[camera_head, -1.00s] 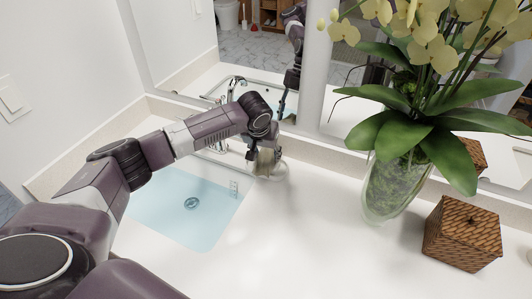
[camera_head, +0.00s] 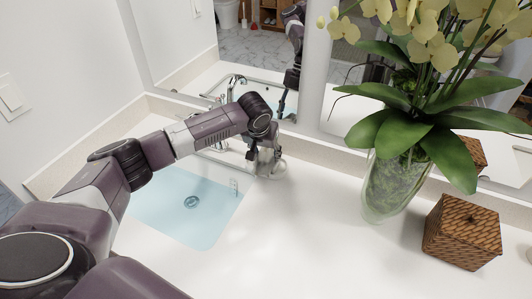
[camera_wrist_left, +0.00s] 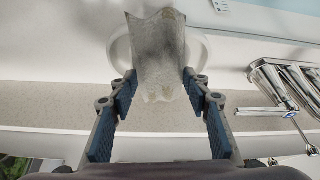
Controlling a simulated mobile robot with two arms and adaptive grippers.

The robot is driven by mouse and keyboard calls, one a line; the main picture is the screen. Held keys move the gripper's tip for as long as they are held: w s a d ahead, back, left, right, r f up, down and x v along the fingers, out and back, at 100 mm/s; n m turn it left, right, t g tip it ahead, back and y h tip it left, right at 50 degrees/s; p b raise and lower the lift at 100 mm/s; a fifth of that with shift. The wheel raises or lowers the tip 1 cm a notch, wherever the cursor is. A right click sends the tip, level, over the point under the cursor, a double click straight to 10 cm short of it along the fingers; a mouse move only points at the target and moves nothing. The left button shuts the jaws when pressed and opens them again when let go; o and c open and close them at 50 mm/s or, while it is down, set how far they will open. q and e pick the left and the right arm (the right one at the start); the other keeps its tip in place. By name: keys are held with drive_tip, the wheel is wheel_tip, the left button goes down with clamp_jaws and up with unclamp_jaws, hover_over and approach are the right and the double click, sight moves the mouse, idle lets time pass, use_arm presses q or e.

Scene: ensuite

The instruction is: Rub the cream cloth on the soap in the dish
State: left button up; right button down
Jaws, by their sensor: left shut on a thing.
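The cream cloth (camera_wrist_left: 157,48) hangs between the fingers of my left gripper (camera_wrist_left: 160,88) in the left wrist view; it looks greyish and stained in the shade. My left gripper is shut on it. Behind the cloth, the rim of the white dish (camera_wrist_left: 200,55) shows on both sides, so the cloth is over or at the dish. The soap is hidden, and I cannot tell whether the cloth touches it. In the head view my left gripper (camera_head: 262,162) is low over the counter, with the pale dish (camera_head: 280,170) partly showing beside it. My right gripper is not in view.
The sink basin (camera_head: 190,205) lies left of the gripper, and the chrome tap (camera_wrist_left: 285,85) is close by. A glass vase (camera_head: 393,187) with orchids and a woven box (camera_head: 462,232) stand to the right. A mirror rises behind. The front counter is clear.

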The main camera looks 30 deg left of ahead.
sight(266, 156)
use_arm(q)
drive_tip(key=shift+s+f+p, duration=0.2)
drive_tip(key=shift+f+p, duration=0.1)
drive_tip(key=shift+p, duration=0.1)
idle(1.4)
drive_tip(key=r+p, duration=0.3)
drive_tip(key=p, duration=0.1)
drive_tip(key=r+p, duration=0.4)
drive_tip(key=shift+w+r, duration=0.2)
drive_tip(key=shift+r, duration=0.05)
idle(0.3)
drive_tip(key=shift+f, duration=0.1)
idle(0.5)
